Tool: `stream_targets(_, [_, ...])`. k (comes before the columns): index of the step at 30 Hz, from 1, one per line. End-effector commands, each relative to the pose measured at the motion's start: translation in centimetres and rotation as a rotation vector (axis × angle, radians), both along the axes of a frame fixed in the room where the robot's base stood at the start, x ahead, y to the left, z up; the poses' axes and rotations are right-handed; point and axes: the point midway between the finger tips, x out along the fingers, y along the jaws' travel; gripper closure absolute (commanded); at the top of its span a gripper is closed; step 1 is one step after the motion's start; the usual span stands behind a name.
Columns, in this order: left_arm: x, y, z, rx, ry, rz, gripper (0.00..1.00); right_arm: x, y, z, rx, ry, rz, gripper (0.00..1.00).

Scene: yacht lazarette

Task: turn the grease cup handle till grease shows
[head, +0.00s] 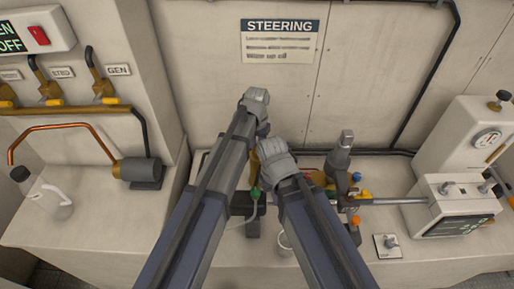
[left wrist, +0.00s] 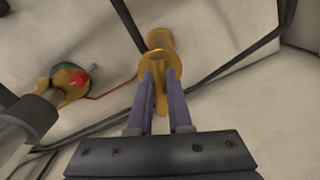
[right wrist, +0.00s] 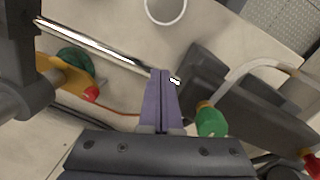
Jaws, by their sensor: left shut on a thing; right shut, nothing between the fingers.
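The brass grease cup (left wrist: 160,40) shows in the left wrist view, with a round collar and a flat handle (left wrist: 158,74) on the near side. My left gripper (left wrist: 159,82) is shut on this handle, one finger on each side. No grease can be made out on the visible brass. In the head view the arms hide this spot. My right gripper (right wrist: 162,74) is shut and empty. In the right wrist view its fingertips appear close to the end of a chrome rod (right wrist: 105,45); whether they touch it I cannot tell.
A green knob (right wrist: 211,121) with a pale hose and a white cup (right wrist: 165,10) are near my right gripper. A red-capped brass fitting (left wrist: 70,80) is left of the grease cup. A white jug (head: 52,200) stands left; a control box (head: 455,205) stands right.

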Motion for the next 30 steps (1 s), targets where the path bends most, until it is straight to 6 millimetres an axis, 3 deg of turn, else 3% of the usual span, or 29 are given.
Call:
stream_targets(9, [0.03, 0.00, 0.01, 0.000, -0.001, 0.000, 1.00, 0.00, 0.00, 0.01, 0.000, 0.000, 0.000, 1.00])
stream_targets(10, [0.04, -0.01, 0.01, 0.000, -0.001, 0.000, 0.80, 0.00, 0.00, 0.01, 0.000, 0.000, 0.000, 1.00])
stream_targets(17, [0.02, 0.00, 0.00, 0.000, 0.000, 0.000, 0.55, 0.00, 0.00, 0.00, 0.000, 0.000, 0.000, 1.00])
stream_targets(30, [0.01, 0.00, 0.77, 0.000, 0.000, 0.000, 0.55, -0.01, 0.00, 0.77, 0.000, 0.000, 0.000, 1.00])
